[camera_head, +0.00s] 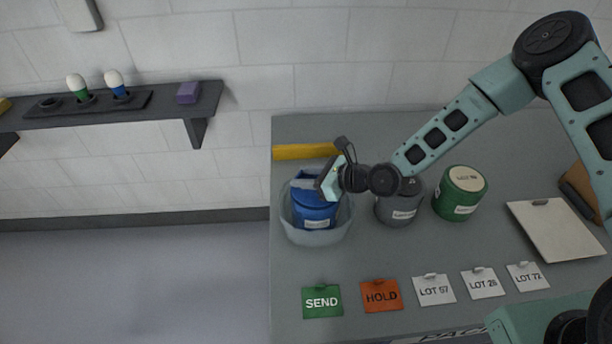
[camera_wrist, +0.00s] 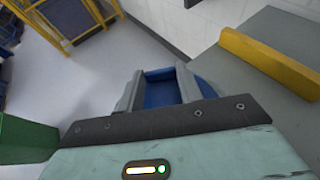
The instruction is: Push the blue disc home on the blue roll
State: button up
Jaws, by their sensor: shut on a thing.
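The blue roll (camera_head: 312,214) stands upright in a pale translucent round tub at the left end of the grey table. My gripper (camera_head: 306,183) is at the top of the roll, reaching in from the right. In the wrist view its two grey fingers (camera_wrist: 160,76) are shut on a blue part, which I take to be the blue disc (camera_wrist: 160,92). The disc is at the roll's top, largely hidden by the fingers. I cannot tell whether it sits flush. More blue, rounded, shows just right of the fingers in the wrist view.
A grey canister (camera_head: 400,212) and a green canister (camera_head: 461,194) stand right of the tub (camera_head: 318,238). A yellow bar (camera_head: 304,152) lies behind it. SEND (camera_head: 322,301), HOLD (camera_head: 381,295) and several LOT cards lie in front. A wall shelf (camera_head: 170,106) is at left.

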jog(key=shift+s+d+f+b, duration=0.15)
jog(key=shift+f+b, duration=0.35)
jog(key=shift+f, duration=0.25)
dwell(1.0)
jog(key=o, duration=1.6)
jog(key=shift+f, duration=0.1)
jog(key=shift+r, duration=0.2)
jog(key=shift+r+p, duration=2.5)
jog(key=shift+r, duration=1.1)
